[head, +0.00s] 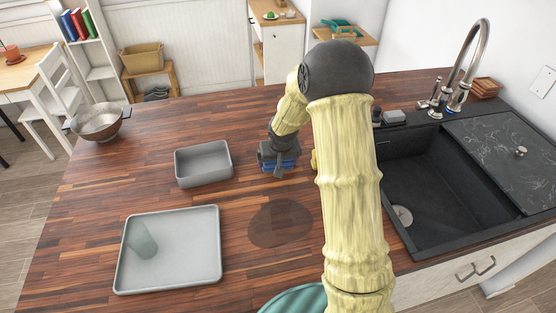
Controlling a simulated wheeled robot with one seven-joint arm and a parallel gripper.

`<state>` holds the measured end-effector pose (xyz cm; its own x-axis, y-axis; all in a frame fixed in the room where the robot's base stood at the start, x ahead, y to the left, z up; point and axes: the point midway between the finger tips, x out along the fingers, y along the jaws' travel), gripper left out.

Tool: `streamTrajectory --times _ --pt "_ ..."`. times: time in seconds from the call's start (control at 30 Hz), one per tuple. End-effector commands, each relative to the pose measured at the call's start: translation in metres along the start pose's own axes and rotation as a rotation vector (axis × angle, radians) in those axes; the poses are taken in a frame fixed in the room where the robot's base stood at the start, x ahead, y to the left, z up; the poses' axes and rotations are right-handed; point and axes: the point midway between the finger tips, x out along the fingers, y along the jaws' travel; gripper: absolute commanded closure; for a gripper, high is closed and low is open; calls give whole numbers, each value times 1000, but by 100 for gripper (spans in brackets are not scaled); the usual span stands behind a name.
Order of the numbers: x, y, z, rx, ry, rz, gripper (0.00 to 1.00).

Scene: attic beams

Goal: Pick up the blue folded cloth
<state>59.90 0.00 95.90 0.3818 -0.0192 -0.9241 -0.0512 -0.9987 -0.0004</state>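The blue folded cloth (269,166) lies at or just above the wooden counter, right of the grey loaf pan; only small blue parts of it show. My gripper (279,168) points down at the cloth, with one dark finger in front of its near side. The far finger is hidden, so I cannot tell whether the fingers are closed on the cloth or still apart around it. I also cannot tell whether the cloth touches the counter.
A grey loaf pan (203,164) stands left of my gripper. A grey tray (190,275) holds a greenish cup (142,241). A metal colander (99,122) is far left. A dark sink (440,190) with a tap lies right. A yellow object (314,160) is partly hidden behind my arm.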

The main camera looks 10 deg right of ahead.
Motion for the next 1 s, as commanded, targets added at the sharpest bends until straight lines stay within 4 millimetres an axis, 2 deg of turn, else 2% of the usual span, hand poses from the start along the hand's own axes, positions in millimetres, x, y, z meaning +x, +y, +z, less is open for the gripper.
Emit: streamTrajectory --times 0.23,0.5,0.63,0.77,1.0 --pt "-18 0 -8 1 4 0 32" --pt "-66 3 -28 5 5 2 32" --pt "-84 3 -36 4 3 2 32" --pt "-92 3 -39 5 2 2 32" --pt "-93 0 -38 0 0 0 32"
